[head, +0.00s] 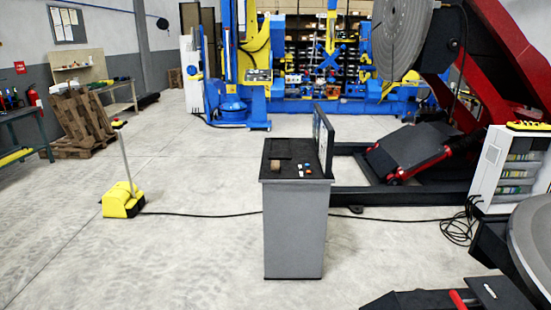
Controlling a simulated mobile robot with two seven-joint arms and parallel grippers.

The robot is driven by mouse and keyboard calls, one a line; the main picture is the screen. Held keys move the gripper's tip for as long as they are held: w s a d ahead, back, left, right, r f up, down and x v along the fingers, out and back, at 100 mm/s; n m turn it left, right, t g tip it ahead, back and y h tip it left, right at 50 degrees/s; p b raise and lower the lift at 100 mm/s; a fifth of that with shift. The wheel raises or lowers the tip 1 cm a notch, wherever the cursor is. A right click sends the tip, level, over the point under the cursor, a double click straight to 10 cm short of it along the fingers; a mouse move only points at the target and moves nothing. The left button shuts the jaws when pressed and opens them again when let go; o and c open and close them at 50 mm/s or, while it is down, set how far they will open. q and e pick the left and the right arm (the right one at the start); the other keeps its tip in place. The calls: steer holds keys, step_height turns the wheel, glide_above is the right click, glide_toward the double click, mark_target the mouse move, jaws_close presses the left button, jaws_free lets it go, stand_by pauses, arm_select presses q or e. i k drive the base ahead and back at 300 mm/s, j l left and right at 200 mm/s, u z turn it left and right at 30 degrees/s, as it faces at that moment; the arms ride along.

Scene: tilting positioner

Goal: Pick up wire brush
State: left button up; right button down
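I cannot make out a wire brush for certain. A small brown block-like object (275,165) lies on the dark top of the grey console (295,228), near its left side, and is too small to identify. Small tools (12,99) on the green workbench at the far left are also too small to tell apart. Neither of my grippers shows in the head view.
A yellow foot pedal unit (123,200) with an upright pole stands left of the console. A black cable (205,215) crosses the floor. The large red and grey positioner (490,60) and a white control cabinet (508,168) fill the right. The left foreground floor is clear.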

mark_target(274, 164)
steer(key=i+j, duration=0.15)
steer(key=i, duration=1.2)
steer(key=z, duration=2.8)
steer(key=u, duration=2.75)
steer(key=i+l+z, duration=0.1)
steer(key=i+l, duration=0.15)
steer(key=i, duration=0.2)
steer(key=i+l+z, duration=0.1)
steer(key=i, duration=0.35)
